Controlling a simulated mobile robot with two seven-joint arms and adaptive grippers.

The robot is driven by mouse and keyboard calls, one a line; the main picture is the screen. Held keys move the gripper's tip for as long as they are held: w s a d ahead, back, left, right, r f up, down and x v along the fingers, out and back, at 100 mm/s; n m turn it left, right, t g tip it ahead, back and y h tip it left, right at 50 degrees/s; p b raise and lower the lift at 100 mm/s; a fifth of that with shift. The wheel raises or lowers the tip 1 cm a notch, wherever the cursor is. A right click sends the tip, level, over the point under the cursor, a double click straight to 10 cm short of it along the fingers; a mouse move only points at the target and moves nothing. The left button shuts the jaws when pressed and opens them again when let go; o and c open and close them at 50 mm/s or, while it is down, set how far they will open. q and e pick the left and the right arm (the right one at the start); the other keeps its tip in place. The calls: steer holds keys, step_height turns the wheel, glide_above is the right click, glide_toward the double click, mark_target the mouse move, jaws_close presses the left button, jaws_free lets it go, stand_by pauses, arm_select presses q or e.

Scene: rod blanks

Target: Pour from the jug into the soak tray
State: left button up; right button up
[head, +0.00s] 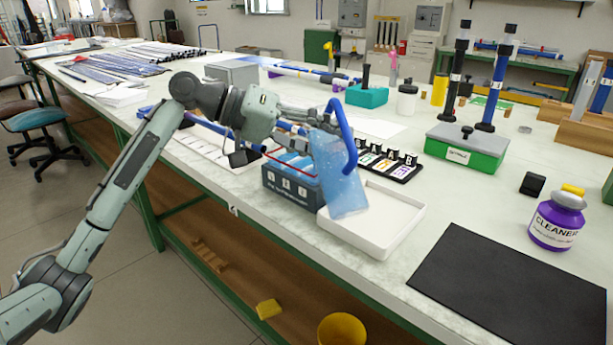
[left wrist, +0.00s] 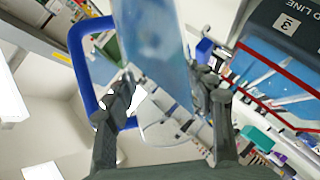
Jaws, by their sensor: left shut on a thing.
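The jug (head: 341,180) is clear blue with a thick blue handle (head: 344,125). It is tilted in the head view and held over the left part of the white soak tray (head: 398,238), a shallow rectangular tray on the bench. My left gripper (head: 304,124) is shut on the jug. In the left wrist view the jug (left wrist: 152,40) stands between the two dark fingers (left wrist: 165,95), with the handle at the left. I cannot make out a stream of liquid. The jug hides part of the tray. My right gripper is not in view.
A dark labelled bin (head: 290,188) with blue contents stands directly left of the tray. A black card rack (head: 390,165) lies behind it. A black mat (head: 520,285) and a purple cleaner bottle (head: 557,222) are at the right. A green-based box (head: 466,150) stands farther back.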

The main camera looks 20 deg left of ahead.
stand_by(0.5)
arm_select(q)
steer(key=shift+f+n, duration=0.1)
steer(key=shift+n, duration=0.2)
steer(key=shift+f, duration=0.1)
stand_by(0.6)
steer(key=shift+f, duration=0.15)
steer(key=shift+h, duration=0.3)
stand_by(0.5)
steer(key=shift+n+g, duration=0.3)
steer(key=shift+n, duration=0.1)
steer(key=shift+w+r, duration=0.1)
steer(key=shift+r, duration=0.1)
